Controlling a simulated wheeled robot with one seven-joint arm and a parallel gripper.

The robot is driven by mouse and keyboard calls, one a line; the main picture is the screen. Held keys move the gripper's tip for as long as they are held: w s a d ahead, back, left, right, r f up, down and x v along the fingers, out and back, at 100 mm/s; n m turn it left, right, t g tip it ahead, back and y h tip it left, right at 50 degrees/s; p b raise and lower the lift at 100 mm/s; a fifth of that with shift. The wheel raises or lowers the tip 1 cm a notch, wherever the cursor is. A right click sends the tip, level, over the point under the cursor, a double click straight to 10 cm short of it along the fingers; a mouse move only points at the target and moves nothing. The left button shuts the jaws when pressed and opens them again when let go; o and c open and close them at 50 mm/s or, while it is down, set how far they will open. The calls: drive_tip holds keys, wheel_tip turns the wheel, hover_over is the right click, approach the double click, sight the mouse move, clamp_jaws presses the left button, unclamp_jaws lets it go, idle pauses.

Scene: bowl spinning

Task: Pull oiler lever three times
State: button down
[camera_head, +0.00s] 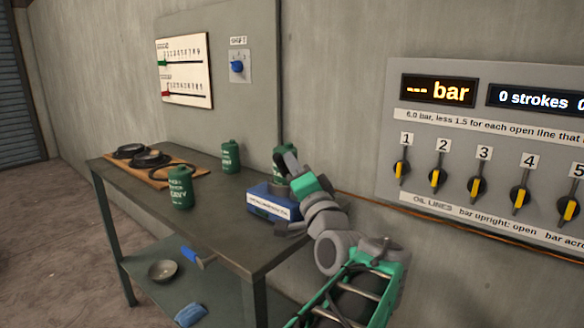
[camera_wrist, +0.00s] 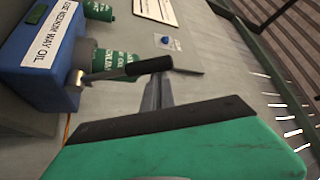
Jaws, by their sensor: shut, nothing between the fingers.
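The oiler is a blue box with a white label (camera_head: 268,206) on the right part of the table; in the wrist view its blue body (camera_wrist: 62,98) is at the upper left. Its lever, a grey rod with a black grip (camera_wrist: 148,66), sticks out to the right there. My gripper (camera_head: 287,163) is above and behind the oiler in the head view. In the wrist view my grey fingers (camera_wrist: 156,92) are together and empty, close to the end of the black grip. I cannot tell whether they touch it. The lever is hidden or unclear in the head view.
Green oil cans (camera_head: 181,188) (camera_head: 231,156) and a wooden board (camera_head: 155,177) with dark pans share the table (camera_head: 225,215). The wall panel (camera_head: 440,205) reads "--- bar" and "0 strokes" above several numbered knobs. A bowl (camera_head: 163,270) lies on the lower shelf.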

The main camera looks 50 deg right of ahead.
drive_tip(key=shift+w+a+f, duration=0.1)
drive_tip(key=shift+f, duration=0.05)
drive_tip(key=s+d+r+p, duration=0.1)
drive_tip(key=s+d+r, duration=0.1)
drive_tip(key=d, duration=0.2)
drive_tip(key=a+v, duration=0.1)
drive_tip(key=v, duration=0.8)
drive_tip(key=shift+b, duration=0.35)
drive_tip(key=shift+a, duration=0.15)
